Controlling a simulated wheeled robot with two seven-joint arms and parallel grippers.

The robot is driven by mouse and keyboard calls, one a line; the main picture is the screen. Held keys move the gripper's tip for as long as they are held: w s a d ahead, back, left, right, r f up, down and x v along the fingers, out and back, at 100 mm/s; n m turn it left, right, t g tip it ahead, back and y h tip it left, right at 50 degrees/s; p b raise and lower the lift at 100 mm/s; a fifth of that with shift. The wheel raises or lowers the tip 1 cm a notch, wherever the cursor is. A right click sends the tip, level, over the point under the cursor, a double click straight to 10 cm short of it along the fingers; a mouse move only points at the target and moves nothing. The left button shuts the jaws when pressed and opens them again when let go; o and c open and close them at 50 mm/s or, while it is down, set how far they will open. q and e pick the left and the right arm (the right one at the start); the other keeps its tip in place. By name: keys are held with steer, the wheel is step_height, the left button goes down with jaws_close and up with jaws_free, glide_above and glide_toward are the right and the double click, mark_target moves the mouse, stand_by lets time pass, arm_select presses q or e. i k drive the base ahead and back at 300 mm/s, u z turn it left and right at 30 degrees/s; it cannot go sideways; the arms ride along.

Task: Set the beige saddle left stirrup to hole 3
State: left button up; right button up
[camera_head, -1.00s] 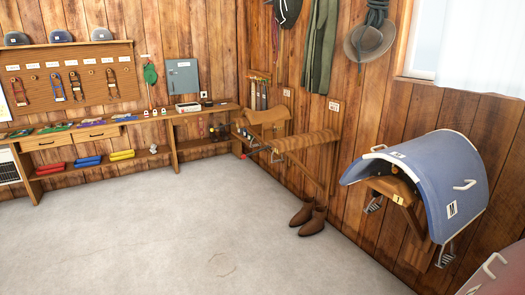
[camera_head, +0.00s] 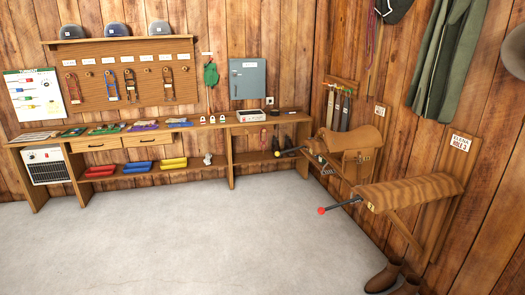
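A tan saddle (camera_head: 362,143) sits on a wall rack right of the bench; it is the nearest in colour to beige here. A small grey metal piece (camera_head: 327,172) hangs low at its left side; I cannot tell if it is a stirrup. Its strap holes are too small to see. Neither of my grippers is in view.
A striped saddle rack (camera_head: 415,193) with a red-tipped rod (camera_head: 340,206) juts into the room, empty. Brown boots (camera_head: 392,279) stand on the floor below it. The wooden bench (camera_head: 212,124) runs along the back wall. The grey floor (camera_head: 190,240) is clear.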

mark_target(359, 170)
steer(key=u, duration=0.05)
steer(key=i, duration=2)
steer(key=z, duration=0.75)
steer(key=i, duration=1.6)
steer(key=z, duration=1.7)
steer(key=i, duration=0.8)
steer(key=z, duration=0.5)
